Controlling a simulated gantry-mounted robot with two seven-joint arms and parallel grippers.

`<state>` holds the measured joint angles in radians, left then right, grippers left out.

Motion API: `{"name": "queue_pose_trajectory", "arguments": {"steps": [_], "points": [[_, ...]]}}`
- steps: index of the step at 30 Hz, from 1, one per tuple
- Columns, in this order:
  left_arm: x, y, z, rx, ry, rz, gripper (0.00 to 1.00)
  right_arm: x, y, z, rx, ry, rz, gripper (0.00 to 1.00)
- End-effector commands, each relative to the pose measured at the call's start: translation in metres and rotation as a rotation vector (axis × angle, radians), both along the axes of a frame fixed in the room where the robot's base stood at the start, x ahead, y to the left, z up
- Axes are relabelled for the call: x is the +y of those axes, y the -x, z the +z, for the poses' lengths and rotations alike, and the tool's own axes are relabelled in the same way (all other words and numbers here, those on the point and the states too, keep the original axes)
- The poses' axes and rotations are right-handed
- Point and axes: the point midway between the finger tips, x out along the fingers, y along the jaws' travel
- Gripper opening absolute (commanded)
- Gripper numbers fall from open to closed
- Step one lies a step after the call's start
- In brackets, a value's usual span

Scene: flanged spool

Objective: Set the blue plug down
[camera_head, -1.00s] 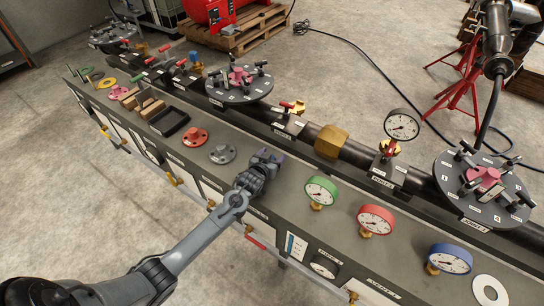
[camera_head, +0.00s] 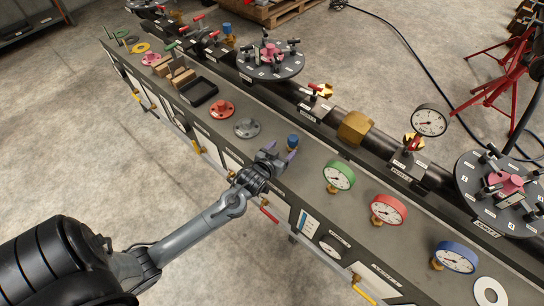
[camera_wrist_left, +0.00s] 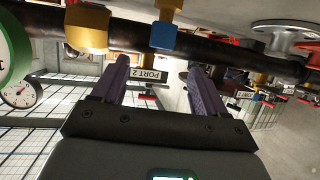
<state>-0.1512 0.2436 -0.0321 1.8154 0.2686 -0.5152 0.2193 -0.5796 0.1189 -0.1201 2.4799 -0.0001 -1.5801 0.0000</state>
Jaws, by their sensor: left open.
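The blue plug (camera_head: 292,142) stands upright on the grey bench top, just beyond the fingertips of my left gripper (camera_head: 281,153). In the left wrist view, which is upside down, the plug (camera_wrist_left: 163,36) shows its blue head and brass end ahead of the gap between the two purple fingers (camera_wrist_left: 158,68). The left gripper is open and empty, and the plug looks clear of the fingers. My right gripper is not in view.
A grey flange (camera_head: 247,128) and a red flange (camera_head: 222,109) stand left of the plug. Green (camera_head: 339,176), red (camera_head: 388,210) and blue (camera_head: 455,257) gauges stand to the right. A black pipe with a brass block (camera_head: 355,127) runs behind. Bare bench surrounds the plug.

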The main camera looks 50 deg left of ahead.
Motion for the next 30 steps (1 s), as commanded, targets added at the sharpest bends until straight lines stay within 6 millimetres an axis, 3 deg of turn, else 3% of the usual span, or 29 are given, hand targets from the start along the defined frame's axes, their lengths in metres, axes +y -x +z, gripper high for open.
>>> {"name": "queue_pose_trajectory", "arguments": {"steps": [5,12,18,24,30], "points": [[-0.038,0.040,-0.013,0.158,0.027,-0.064,0.73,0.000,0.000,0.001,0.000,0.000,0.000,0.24],[-0.113,0.149,-0.024,0.547,0.050,-0.237,0.73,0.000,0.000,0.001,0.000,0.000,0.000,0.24],[-0.145,0.231,-0.010,0.797,0.034,-0.356,0.73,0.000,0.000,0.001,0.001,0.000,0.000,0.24],[-0.154,0.264,0.000,0.898,0.023,-0.403,0.73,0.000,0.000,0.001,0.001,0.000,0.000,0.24],[-0.154,0.266,0.000,0.904,0.021,-0.405,0.73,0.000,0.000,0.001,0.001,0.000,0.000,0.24]]}}
